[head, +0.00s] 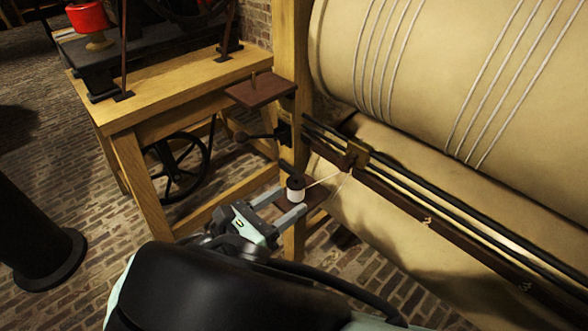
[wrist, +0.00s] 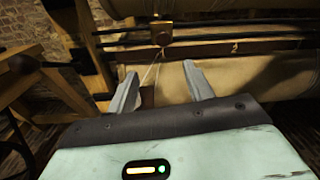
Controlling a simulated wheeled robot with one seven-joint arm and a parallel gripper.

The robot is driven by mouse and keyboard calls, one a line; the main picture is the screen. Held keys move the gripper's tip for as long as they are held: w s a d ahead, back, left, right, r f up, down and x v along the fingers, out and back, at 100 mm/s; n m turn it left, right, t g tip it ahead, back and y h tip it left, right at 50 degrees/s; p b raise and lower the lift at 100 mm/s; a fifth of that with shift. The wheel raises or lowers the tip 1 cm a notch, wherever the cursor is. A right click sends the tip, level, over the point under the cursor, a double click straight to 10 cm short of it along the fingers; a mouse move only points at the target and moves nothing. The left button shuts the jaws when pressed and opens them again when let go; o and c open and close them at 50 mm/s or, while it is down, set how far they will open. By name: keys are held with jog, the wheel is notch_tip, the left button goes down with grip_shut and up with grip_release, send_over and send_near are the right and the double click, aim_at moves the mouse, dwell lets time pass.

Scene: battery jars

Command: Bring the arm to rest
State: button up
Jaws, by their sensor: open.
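My gripper (head: 290,200) is open, its two grey fingers stretched towards the wooden post and the large roller. A thin pale thread (head: 324,180) runs from the spool up to a brass-and-brown carriage (head: 354,154).
The large tan roller (head: 440,70) and its dark rails (head: 430,185) fill the right side. A wooden bench (head: 150,95) with a wheel (head: 180,165) beneath stands at the left. A brown upper shelf (head: 260,91) juts from the post. A black column (head: 35,240) stands on the brick floor.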

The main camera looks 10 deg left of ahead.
jog(key=d+r+m+g+p, duration=0.2)
jog(key=d+r+m+g, duration=0.2)
jog(key=d+m+g, duration=0.5)
jog(key=s+d+r+m+g+y+p, duration=0.3)
jog(key=s+d+r+m+g+y, duration=0.2)
jog(key=s+d+r+m+y, duration=0.6)
jog(key=s+d+r+m, duration=0.2)
jog(key=d, duration=0.1)
jog(key=shift+s+r+m+y, duration=0.15)
jog(key=shift+r+m+y, duration=0.15)
